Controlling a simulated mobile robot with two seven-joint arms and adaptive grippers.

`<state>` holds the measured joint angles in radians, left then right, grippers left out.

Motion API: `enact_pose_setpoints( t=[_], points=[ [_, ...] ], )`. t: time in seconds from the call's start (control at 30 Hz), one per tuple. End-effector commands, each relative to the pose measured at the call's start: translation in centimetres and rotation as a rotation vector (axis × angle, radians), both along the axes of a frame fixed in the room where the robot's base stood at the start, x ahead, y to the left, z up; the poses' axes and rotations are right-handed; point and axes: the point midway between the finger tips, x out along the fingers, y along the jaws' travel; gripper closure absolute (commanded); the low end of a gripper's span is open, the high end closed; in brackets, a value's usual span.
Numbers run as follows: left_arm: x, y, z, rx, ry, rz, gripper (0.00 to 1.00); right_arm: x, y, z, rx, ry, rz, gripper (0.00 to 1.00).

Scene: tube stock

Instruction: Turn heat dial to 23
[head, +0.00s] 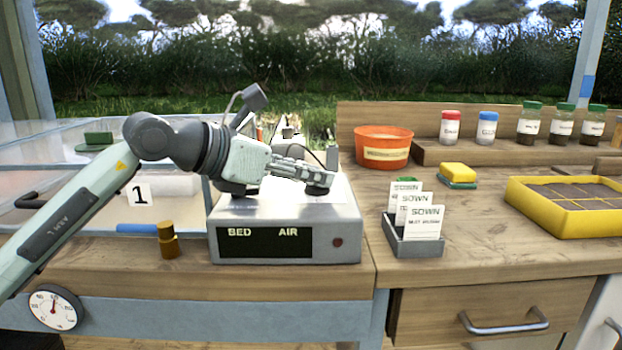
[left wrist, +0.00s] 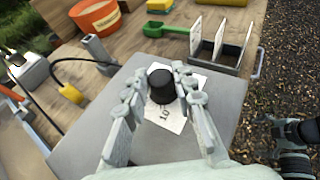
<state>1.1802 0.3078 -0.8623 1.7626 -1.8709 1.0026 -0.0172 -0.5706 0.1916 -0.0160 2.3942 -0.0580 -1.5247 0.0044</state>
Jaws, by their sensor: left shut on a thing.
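The heat control box (head: 285,225) is grey, with a dark front panel lettered BED and AIR; I see no digits lit there. On its top is a black round dial knob (left wrist: 161,86) over a white scale plate (left wrist: 172,118) in the left wrist view. A 10 is legible on the plate; most other marks are hidden or too small, and I cannot read the dial's setting. My left gripper (head: 322,181) is above the box top, its fingers shut on the knob from both sides; it also shows in the left wrist view (left wrist: 160,80).
A grey holder with SOWN cards (head: 414,245) stands right of the box, an orange pot (head: 384,146) behind. A yellow tray (head: 565,222) is at right. Bare bench lies between cards and tray.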

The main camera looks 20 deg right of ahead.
Motion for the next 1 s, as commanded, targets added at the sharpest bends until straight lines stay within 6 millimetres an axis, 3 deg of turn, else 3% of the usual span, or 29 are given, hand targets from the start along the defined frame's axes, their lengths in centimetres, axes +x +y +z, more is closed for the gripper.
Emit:
enact_pose_setpoints(
  t=[0.4, 0.9, 0.93, 1.0],
  points=[
    [0.34, 0.09, 0.15, 0.0, -0.002, -0.176, 1.0, -0.03, -0.03, 0.18, -0.001, -0.001, 0.0, 0.1],
    [0.35, 0.09, 0.1, 0.001, -0.002, -0.196, 1.0, -0.03, -0.02, 0.17, -0.001, -0.001, 0.0, 0.1],
    [0.35, 0.09, 0.11, 0.001, -0.002, -0.196, 0.71, -0.03, -0.01, 0.16, -0.001, -0.001, 0.0, 0.1],
    [0.34, 0.09, 0.09, 0.001, -0.002, -0.196, 0.62, -0.03, -0.01, 0.15, -0.001, -0.001, 0.0, 0.1]
  ],
)
